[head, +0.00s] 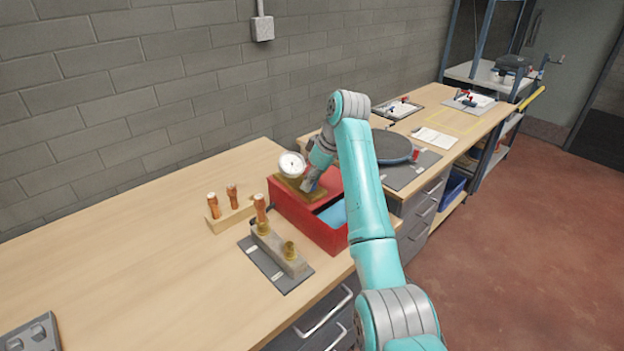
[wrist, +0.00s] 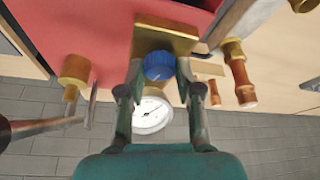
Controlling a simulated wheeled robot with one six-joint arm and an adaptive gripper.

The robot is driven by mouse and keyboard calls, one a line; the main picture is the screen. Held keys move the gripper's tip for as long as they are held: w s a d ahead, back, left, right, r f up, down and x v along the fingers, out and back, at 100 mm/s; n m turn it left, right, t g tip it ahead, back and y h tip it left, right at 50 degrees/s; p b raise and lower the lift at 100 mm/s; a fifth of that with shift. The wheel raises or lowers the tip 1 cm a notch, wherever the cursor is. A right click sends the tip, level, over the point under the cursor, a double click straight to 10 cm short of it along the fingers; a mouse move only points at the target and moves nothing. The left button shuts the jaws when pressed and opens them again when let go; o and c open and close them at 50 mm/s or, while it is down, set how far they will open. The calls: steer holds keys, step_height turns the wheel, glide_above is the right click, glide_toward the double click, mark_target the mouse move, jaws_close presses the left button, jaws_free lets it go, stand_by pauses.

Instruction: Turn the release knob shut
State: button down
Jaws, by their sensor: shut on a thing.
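The blue release knob (wrist: 159,66) sits on a brass block (wrist: 165,38), which also shows in the head view (head: 290,187) on top of the red box. A round white-faced gauge (wrist: 151,114) stands by the knob; it also shows in the head view (head: 292,164). My gripper (wrist: 159,74) has one finger on each side of the knob and is shut on it. In the head view my gripper (head: 309,183) reaches down at the block, and the knob is hidden there. I cannot read the knob's turn angle.
The red box (head: 304,216) stands open at its near side on the wooden bench (head: 110,250). Copper-and-brass fittings (head: 261,209) and a metal block (head: 282,250) on a grey mat stand left of it. A dark round disc (head: 391,147) lies to the right.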

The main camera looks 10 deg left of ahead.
steer(key=m+t, duration=0.1)
steer(key=m, duration=0.3)
steer(key=shift+s+a+h, duration=0.1)
steer(key=shift+s+h, duration=0.05)
steer(key=shift+h, duration=0.25)
steer(key=m+t+h, duration=0.1)
steer(key=m, duration=0.2)
steer(key=shift+a+m, duration=0.1)
steer(key=shift+m, duration=0.2)
steer(key=m+h, duration=0.1)
steer(key=m, duration=0.2)
steer(key=shift+m+t, duration=0.3)
steer(key=shift+t, duration=0.1)
steer(key=shift+a+m+h, duration=0.1)
steer(key=shift+m+h, duration=0.7)
steer(key=shift+m, duration=0.9)
steer(key=c, duration=0.8)
jaws_free()
steer(key=shift+o, duration=0.2)
